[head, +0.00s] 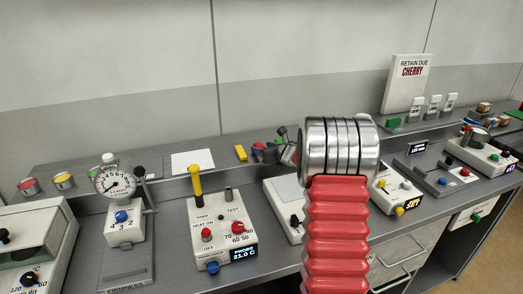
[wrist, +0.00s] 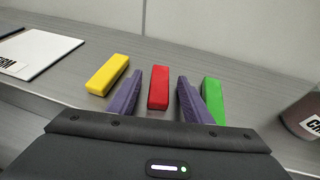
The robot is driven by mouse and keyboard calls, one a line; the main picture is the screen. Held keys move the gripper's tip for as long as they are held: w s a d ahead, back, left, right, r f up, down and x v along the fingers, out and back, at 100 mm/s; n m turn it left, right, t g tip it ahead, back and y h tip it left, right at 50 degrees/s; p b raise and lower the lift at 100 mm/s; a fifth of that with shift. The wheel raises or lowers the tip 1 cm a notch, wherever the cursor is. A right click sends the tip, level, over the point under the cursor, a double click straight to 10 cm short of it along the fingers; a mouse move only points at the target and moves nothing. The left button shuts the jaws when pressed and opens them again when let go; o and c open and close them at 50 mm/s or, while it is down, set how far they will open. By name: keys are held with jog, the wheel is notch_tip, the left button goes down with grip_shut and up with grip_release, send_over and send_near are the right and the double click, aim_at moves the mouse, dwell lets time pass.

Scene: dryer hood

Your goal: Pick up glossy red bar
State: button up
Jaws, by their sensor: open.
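The glossy red bar (wrist: 158,88) lies on the grey shelf in the wrist view, pointing away from me. My gripper (wrist: 160,78) is open, with one purple finger on each side of the red bar. There is a visible gap between the bar and each finger. I cannot tell how far the fingertips are above the shelf. In the head view my gripper (head: 268,152) is small and partly hidden behind my own red arm, and the red bar is hard to make out there.
A yellow bar (wrist: 108,75) lies just left of the left finger, and a green bar (wrist: 213,99) lies close to the right finger. A white card (wrist: 38,52) is farther left. The wall is behind.

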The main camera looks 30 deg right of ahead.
dwell(0.4)
grip_shut()
dwell(0.4)
jog(key=shift+r, duration=0.1)
notch_tip(320, 180, up, 10)
dwell(0.5)
jog(key=shift+s, duration=0.1)
dwell(0.5)
